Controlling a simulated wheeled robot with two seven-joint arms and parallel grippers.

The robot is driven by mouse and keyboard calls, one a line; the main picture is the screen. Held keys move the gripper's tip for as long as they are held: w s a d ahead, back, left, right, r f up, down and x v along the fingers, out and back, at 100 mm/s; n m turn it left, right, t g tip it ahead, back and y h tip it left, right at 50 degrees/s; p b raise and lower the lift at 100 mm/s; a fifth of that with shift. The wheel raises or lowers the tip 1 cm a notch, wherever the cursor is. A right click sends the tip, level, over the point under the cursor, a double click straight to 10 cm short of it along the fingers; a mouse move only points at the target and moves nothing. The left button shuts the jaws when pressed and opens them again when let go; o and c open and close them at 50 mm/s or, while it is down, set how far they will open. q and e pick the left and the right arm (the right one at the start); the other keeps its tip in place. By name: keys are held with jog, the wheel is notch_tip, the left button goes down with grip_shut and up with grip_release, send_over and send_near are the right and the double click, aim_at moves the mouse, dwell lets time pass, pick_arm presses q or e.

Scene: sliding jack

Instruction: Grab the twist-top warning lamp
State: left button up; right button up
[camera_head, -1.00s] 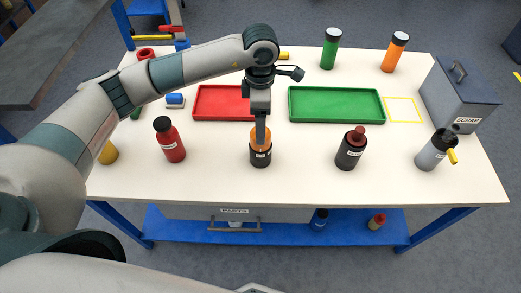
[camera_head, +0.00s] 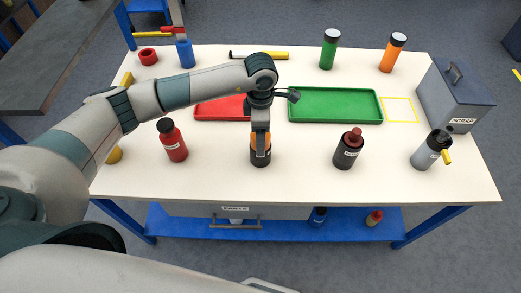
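The warning lamp (camera_head: 254,157), with a dark base, a pale label and an orange top, stands upright near the front middle of the table. My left gripper (camera_head: 261,148) points straight down at it, its finger in front of the orange top and reaching to the dark base. The fingers are seen edge-on, so whether they are closed on the lamp cannot be told. Much of the orange top is hidden behind the gripper. My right gripper is not in view.
A red bottle (camera_head: 174,142) stands left of the lamp and a dark bottle with a red top (camera_head: 348,150) stands right. A grey bottle (camera_head: 427,153) is farther right. Red (camera_head: 222,115) and green (camera_head: 335,119) trays lie behind. A grey scrap box (camera_head: 460,98) stands at the right edge.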

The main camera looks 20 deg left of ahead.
pick_arm(q)
grip_shut()
dwell(0.3)
jog(key=shift+r, duration=0.1)
jog(key=shift+w+r+b, duration=0.1)
jog(key=shift+r+b, duration=0.4)
jog(key=shift+b, duration=0.05)
notch_tip(320, 180, up, 2)
jog(key=shift+r+b, duration=0.15)
jog(key=shift+b, duration=0.65)
jog(key=s+d+r+b, duration=0.3)
jog(key=d+r, duration=0.4)
jog(key=d, duration=0.4)
jog(key=shift+d+r+b, duration=0.15)
jog(key=shift+r+b, duration=0.1)
jog(key=shift+b, duration=0.55)
jog(key=shift+s, duration=0.1)
